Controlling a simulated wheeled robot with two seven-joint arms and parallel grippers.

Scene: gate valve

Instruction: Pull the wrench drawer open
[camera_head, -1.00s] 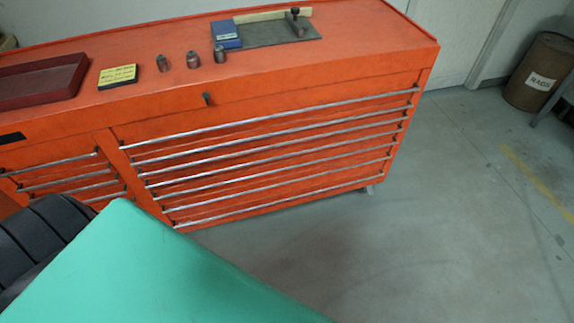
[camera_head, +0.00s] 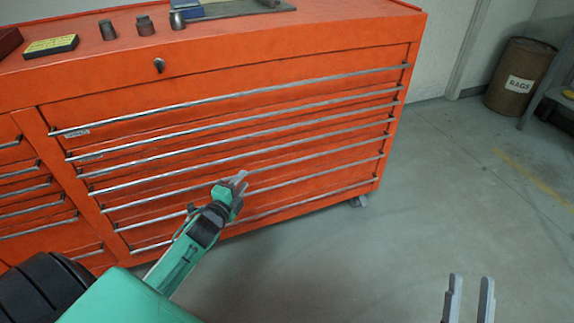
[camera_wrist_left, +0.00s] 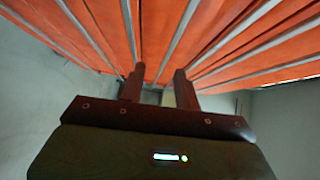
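The orange tool cabinet (camera_head: 290,88) has a wide stack of drawers with long silver bar handles; all look shut. Small labels show at the left ends of the upper drawers (camera_head: 77,133), too small to read, so I cannot tell which is the wrench drawer. My left gripper (camera_head: 239,180) is in front of the lower middle drawers. In the left wrist view, its two fingers (camera_wrist_left: 158,88) are apart with no handle held between them, and drawer fronts and handles (camera_wrist_left: 177,45) lie beyond. My right gripper (camera_head: 468,298) is open and empty over the floor at the lower right.
A narrower drawer column (camera_head: 30,185) is at the left. Several small metal parts (camera_head: 145,26) and a yellow-labelled block (camera_head: 50,46) stand on the cabinet top. A rags drum (camera_head: 516,75) is at the far right. The floor (camera_head: 440,190) right of the cabinet is clear.

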